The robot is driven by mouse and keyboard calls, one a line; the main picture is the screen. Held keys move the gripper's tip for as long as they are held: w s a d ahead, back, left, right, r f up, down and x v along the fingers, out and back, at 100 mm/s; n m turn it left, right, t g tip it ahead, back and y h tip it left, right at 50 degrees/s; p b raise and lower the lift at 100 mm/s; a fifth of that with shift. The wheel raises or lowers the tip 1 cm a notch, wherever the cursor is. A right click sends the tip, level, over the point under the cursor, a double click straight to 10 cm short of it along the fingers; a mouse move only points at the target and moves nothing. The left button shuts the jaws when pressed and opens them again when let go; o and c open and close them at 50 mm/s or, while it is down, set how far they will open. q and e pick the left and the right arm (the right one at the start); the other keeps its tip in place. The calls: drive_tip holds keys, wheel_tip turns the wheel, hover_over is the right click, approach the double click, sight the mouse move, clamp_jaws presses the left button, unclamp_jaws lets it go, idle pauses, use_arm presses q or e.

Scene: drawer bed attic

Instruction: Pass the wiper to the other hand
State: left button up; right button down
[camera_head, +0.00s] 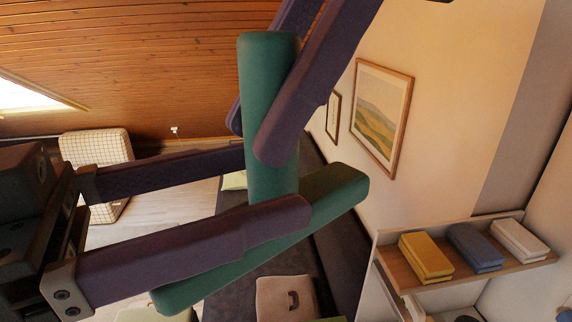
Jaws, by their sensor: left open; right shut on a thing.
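The wiper (268,75) is green and T-shaped, with an upright rounded handle and a slanting crossbar (340,195) at its lower end. My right gripper (250,142) comes down from the top and is shut on the handle, one finger in front and the other mostly hidden behind it. My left gripper (272,182) comes in from the left with its fingers wide apart. Its upper finger reaches behind the handle, where its tip is hidden. Its lower finger passes in front of the crossbar. Whether either left finger touches the wiper I cannot tell.
A shelf (527,257) at the right holds folded yellow (425,255), blue (474,247) and white cloths (520,240). Framed pictures (381,113) hang on the wall. A dark bed or bench surface (335,255) lies below the wiper. A pale woven box (97,150) stands at the left.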

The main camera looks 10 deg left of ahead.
sight(250, 182)
use_arm(q)
drive_tip(key=shift+x, duration=1.6)
drive_tip(key=shift+s, duration=0.1)
clamp_jaws()
use_arm(e)
drive_tip(key=shift+c, duration=2.1)
unclamp_jaws()
